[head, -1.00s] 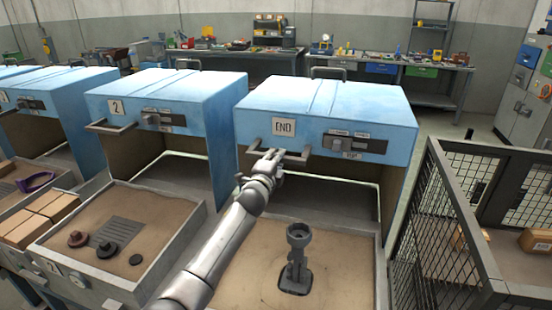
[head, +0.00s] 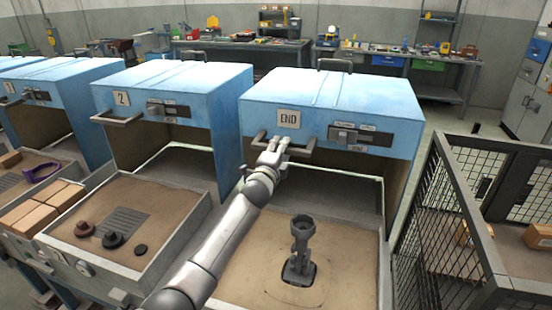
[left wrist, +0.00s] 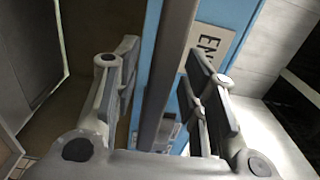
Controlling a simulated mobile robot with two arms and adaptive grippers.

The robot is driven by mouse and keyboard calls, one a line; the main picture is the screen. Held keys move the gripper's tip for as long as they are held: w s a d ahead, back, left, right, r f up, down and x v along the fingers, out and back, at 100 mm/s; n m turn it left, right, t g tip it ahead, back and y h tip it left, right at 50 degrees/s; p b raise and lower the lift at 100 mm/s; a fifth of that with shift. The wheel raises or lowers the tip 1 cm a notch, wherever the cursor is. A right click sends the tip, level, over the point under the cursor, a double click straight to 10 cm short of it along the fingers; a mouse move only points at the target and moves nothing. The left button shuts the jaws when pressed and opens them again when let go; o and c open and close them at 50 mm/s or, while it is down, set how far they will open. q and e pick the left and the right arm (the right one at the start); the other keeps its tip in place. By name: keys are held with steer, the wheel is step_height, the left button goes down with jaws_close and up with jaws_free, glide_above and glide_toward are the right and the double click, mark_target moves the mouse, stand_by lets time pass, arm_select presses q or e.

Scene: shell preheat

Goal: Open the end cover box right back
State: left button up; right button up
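The blue END cover box (head: 330,97) stands at the right of the row, its front raised over a sand-coloured tray. Its grey front handle (head: 303,149) sticks out under the END label (head: 288,118). My left gripper (head: 274,147) is at this handle. In the left wrist view the handle bar (left wrist: 168,75) runs between the two fingers of my left gripper (left wrist: 160,85), with gaps visible on both sides; the fingers are open. The END label (left wrist: 215,45) shows partly behind the right finger. My right gripper is out of view.
A grey metal fixture (head: 301,250) stands upright on the tray below the END box. Blue box 2 (head: 180,85) stands to the left. A black mesh cage (head: 440,225) with cardboard boxes is close on the right. Workbenches line the back wall.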

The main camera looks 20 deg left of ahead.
arm_select(q)
steer(key=s, duration=1.1)
steer(key=shift+s+a, duration=0.25)
steer(key=shift+s, duration=0.15)
